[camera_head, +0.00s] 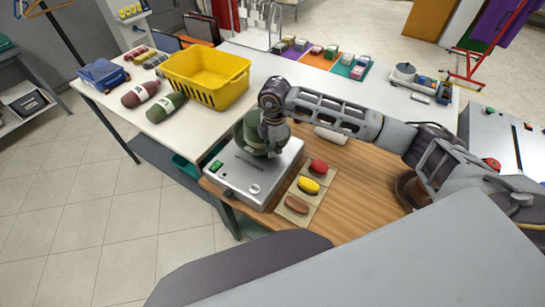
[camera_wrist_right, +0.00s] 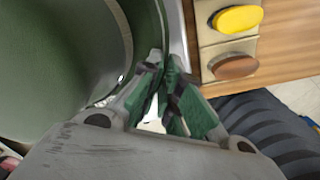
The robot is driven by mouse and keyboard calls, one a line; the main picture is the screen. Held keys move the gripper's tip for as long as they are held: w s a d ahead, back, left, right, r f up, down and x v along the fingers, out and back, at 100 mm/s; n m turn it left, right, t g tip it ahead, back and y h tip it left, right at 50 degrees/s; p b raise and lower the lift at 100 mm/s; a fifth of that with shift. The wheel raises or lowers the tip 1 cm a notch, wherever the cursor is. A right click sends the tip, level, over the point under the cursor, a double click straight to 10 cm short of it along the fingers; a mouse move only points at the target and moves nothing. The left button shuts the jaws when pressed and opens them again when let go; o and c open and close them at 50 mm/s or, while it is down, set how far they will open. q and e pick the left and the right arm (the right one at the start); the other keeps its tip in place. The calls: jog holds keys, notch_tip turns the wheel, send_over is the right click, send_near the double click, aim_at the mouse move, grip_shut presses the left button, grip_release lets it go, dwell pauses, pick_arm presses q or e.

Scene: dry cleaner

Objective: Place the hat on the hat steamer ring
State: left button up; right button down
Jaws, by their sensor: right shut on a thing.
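The green hat (camera_head: 251,137) is over the silver hat steamer (camera_head: 262,180), near its back, and covers the steamer ring. I cannot tell whether the hat rests on the ring or is just above it. My right gripper (camera_head: 272,143) reaches in from the right at the hat's right side. In the right wrist view the green hat (camera_wrist_right: 60,60) fills the left, and the fingers of my right gripper (camera_wrist_right: 165,88) are shut on its brim. My left gripper is not in view.
Red, yellow and brown pads (camera_head: 309,186) lie on a board beside the steamer. A yellow basket (camera_head: 207,78) stands on the white table behind, near dark red and green rolled items (camera_head: 140,94). A brown round object (camera_head: 408,190) is partly hidden beneath my right arm.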

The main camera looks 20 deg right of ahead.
aim_at(274, 166)
jog(key=shift+f, duration=1.35)
jog(key=shift+f+p, duration=0.5)
jog(key=shift+f, duration=1.35)
jog(key=c, duration=1.6)
grip_release()
jog(key=shift+c, duration=0.2)
jog(key=shift+r, duration=0.15)
jog(key=shift+r+b, duration=1.15)
jog(key=shift+r, duration=4.7)
